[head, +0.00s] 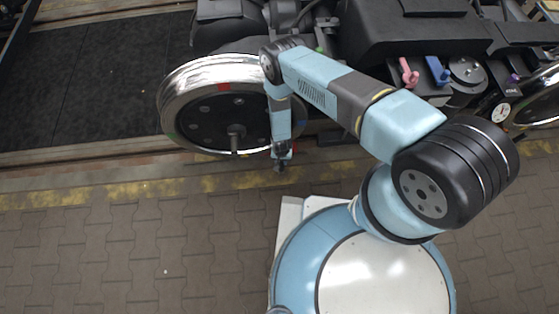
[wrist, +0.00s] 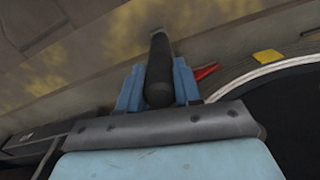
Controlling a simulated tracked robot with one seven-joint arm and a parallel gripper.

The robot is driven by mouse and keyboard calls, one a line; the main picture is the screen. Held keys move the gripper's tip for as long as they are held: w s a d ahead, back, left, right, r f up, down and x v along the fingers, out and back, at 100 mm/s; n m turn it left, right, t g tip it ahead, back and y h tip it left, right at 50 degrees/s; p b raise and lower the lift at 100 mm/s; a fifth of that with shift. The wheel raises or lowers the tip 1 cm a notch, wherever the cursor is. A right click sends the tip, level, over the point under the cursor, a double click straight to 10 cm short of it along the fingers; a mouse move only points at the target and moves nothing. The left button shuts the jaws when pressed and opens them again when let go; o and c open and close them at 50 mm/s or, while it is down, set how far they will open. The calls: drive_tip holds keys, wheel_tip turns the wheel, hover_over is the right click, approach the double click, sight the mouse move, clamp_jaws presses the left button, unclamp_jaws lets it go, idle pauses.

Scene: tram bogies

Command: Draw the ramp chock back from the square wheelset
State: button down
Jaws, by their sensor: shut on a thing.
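My gripper (head: 281,158) is low beside the right edge of a big silver-rimmed wheel (head: 195,75), near the rail and floor edge. In the wrist view its two pale blue fingers (wrist: 158,85) are shut on a dark rounded handle (wrist: 159,58), which I take to be part of the ramp chock. The chock's ramp body is not clearly visible, and I cannot tell whether it touches the wheel. In the wrist view a yellow square mark (wrist: 268,57) lies near the pale curved rim (wrist: 265,76), and a small red piece (wrist: 206,72) shows right of the fingers.
A worn yellow line (head: 130,190) runs along the floor edge. The paved floor (head: 120,250) in front is clear. Dark bogie frame parts (head: 420,35) stand behind my arm, with a pink lever (head: 408,73) and a blue lever (head: 437,70). Another wheel (head: 535,105) is at far right.

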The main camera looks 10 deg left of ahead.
drive_tip(key=shift+d, duration=0.1)
drive_tip(key=shift+w+d, duration=0.25)
drive_tip(key=shift+d, duration=0.7)
drive_tip(key=shift+w+d, duration=0.2)
drive_tip(key=shift+d, duration=0.75)
drive_tip(key=shift+w+d, duration=0.25)
drive_tip(key=shift+d, duration=0.7)
drive_tip(key=c, duration=0.7)
unclamp_jaws()
wheel_tip(320, 180, up, 14)
drive_tip(key=shift+f, duration=0.15)
